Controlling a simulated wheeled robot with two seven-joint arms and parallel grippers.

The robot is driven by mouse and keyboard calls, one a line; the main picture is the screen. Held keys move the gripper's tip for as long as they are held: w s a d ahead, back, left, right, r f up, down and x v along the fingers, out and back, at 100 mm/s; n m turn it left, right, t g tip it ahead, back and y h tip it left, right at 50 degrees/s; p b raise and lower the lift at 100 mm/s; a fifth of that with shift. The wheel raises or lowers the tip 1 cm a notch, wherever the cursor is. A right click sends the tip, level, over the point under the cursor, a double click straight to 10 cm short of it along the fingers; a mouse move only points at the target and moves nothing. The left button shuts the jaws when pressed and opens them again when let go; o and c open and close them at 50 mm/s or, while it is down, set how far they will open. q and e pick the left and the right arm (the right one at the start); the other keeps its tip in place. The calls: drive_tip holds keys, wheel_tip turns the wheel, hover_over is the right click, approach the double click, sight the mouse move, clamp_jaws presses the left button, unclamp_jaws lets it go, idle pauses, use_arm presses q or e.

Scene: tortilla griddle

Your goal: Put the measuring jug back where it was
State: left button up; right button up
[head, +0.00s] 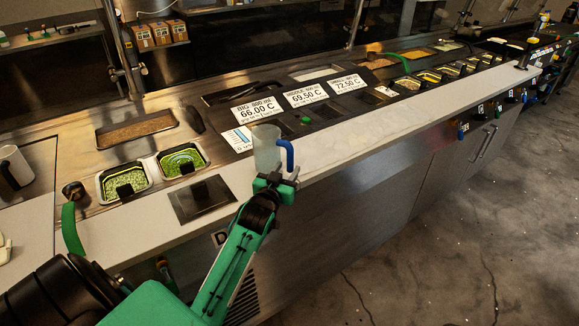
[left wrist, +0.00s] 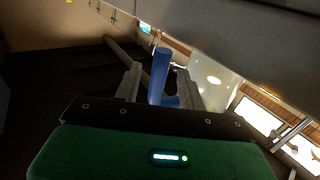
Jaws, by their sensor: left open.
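The measuring jug (head: 265,147) is a translucent grey cup with a blue handle (head: 287,153). It stands upright at the front edge of the pale counter strip in the head view. My left gripper (head: 276,181) is at the jug's lower front, below the handle. In the left wrist view the blue handle (left wrist: 160,76) shows between the two open fingers of the left gripper (left wrist: 160,88), and the pale jug body (left wrist: 212,85) is just to the right. I cannot tell whether the fingers touch the handle. My right gripper is not in view.
The pale counter strip (head: 350,140) runs to the upper right and is mostly clear. Behind it are temperature signs (head: 307,95). To the left are two green-filled wells (head: 181,160), a dark square plate (head: 203,199) and a white mug (head: 15,165).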

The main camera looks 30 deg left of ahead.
use_arm(q)
drive_tip(key=b+v, duration=0.1)
drive_tip(key=v, duration=0.7)
drive_tip(key=s+d+f+m+g+h, duration=0.15)
drive_tip(key=d+f, duration=0.35)
drive_tip(key=f, duration=0.6)
drive_tip(key=d+f+m+g+h, duration=0.15)
drive_tip(key=d+f, duration=0.35)
drive_tip(key=f, duration=0.6)
drive_tip(key=s+d+f+g, duration=0.1)
drive_tip(key=s+f+g, duration=0.15)
drive_tip(key=f, duration=0.45)
drive_tip(key=s+d+f+g+h, duration=0.1)
drive_tip(key=s+f, duration=0.3)
drive_tip(key=f, duration=0.3)
drive_tip(key=s+d+f+g, duration=0.1)
drive_tip(key=s+f+g, duration=0.1)
drive_tip(key=s+f, duration=0.35)
drive_tip(key=s+f+m+g, duration=0.2)
drive_tip(key=s+f+g, duration=0.4)
drive_tip(key=s+f, duration=1.45)
drive_tip(key=s+f+g+p, duration=0.2)
drive_tip(key=s, duration=1.1)
drive_tip(key=shift+a, duration=0.2)
drive_tip(key=shift+c, duration=0.5)
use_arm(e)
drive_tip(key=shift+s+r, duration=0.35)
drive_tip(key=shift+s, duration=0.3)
